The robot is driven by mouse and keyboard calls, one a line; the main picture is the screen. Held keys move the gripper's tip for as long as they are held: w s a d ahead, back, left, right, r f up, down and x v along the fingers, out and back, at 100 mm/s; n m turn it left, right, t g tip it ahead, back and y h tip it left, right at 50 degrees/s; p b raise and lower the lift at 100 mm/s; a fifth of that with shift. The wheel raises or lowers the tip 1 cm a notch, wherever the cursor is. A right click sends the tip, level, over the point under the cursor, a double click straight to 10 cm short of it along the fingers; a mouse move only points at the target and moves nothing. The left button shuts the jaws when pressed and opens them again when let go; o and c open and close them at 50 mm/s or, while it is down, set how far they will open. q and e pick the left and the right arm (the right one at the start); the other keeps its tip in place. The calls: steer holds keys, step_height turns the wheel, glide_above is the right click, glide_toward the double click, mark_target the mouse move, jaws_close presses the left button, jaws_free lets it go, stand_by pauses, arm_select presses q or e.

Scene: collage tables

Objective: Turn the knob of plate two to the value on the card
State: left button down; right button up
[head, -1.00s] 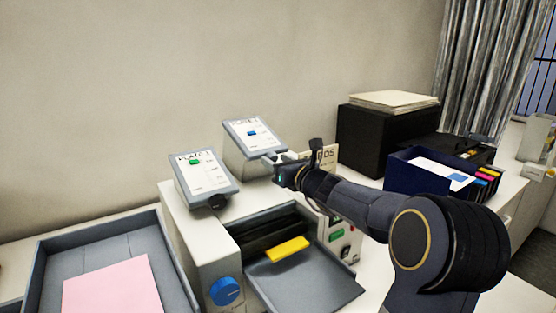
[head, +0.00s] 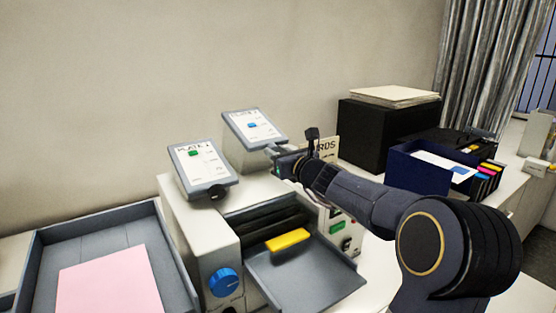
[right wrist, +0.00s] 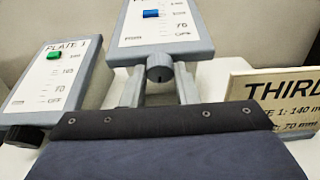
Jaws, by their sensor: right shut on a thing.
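The plate two panel (head: 238,128) is a tilted grey plate with a white scale and a blue marker (right wrist: 151,14). In the right wrist view the marker sits above the 70 line. Its dark round knob (right wrist: 160,73) is at the lower edge, between the fingers of my right gripper (right wrist: 160,92), which is shut on it. In the head view the right gripper (head: 270,153) largely hides this knob. The card (right wrist: 265,95) stands at right, partly cut off; it reads "THIRD", a plate 1 line with 140 and a line with 70 mm. My left gripper is out of view.
The plate 1 panel (head: 185,155) with a green marker and its own knob (head: 217,192) is close at left. Below are a grey tray with a yellow block (head: 287,240) and a blue dial (head: 224,282). A dark blue box (head: 420,172) stands at right.

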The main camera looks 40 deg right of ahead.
steer(key=n+h+b, duration=0.1)
steer(key=b, duration=0.3)
steer(key=n+h+b, duration=0.1)
steer(key=n+b, duration=0.1)
steer(key=b, duration=0.3)
steer(key=shift+a+f+h, duration=0.2)
steer(key=shift+f+h, duration=0.1)
steer(key=shift+f, duration=0.1)
steer(key=shift+r+n+h+b, duration=0.2)
steer(key=shift+n+h+b, duration=0.2)
steer(key=shift+n+b, duration=0.45)
steer(key=shift+a+f+n+h+b, duration=0.1)
steer(key=shift+n+h+b, duration=0.75)
steer(key=shift+b, duration=0.9)
steer(key=shift+w+n+h+b, duration=0.1)
steer(key=shift+n+h+b, duration=0.15)
steer(key=shift+n+b, duration=0.5)
steer(key=o, duration=1)
